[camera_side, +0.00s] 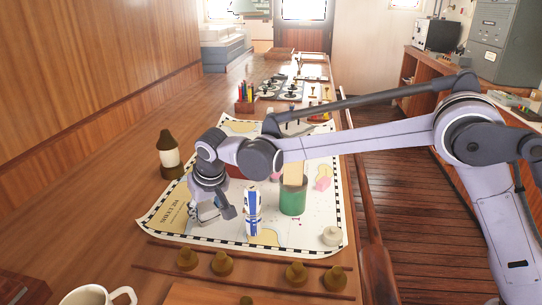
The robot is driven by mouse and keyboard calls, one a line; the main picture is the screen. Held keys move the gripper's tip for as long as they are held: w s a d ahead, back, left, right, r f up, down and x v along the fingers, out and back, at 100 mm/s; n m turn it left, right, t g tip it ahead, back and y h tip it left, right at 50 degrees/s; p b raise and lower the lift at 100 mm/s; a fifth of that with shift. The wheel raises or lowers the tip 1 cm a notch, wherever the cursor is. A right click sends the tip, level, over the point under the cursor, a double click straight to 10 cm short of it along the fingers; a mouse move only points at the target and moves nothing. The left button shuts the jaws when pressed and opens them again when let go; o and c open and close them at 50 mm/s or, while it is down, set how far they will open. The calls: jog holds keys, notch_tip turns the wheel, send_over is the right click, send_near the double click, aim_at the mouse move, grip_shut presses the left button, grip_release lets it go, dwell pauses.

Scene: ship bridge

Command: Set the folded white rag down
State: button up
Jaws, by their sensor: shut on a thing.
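My gripper (215,208) points down over the left part of a paper chart (170,222) on the wooden table. It is shut on a small whitish thing (208,216), which looks like the folded white rag. The fingers and the arm hide much of it. It is low over the chart, and I cannot tell whether it touches the paper.
A blue and white striped container (252,214) stands just right of my gripper, with a green cup (292,199) beyond it. A lantern (169,157) stands at the left. A white round piece (332,236) lies at the chart's right corner. A mug (94,296) stands in front.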

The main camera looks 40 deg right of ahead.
jog(key=shift+f, duration=0.15)
jog(key=o, duration=1.1)
jog(key=shift+o, duration=0.2)
jog(key=v, duration=1.2)
jog(key=shift+r, duration=0.25)
jog(key=shift+d, duration=0.1)
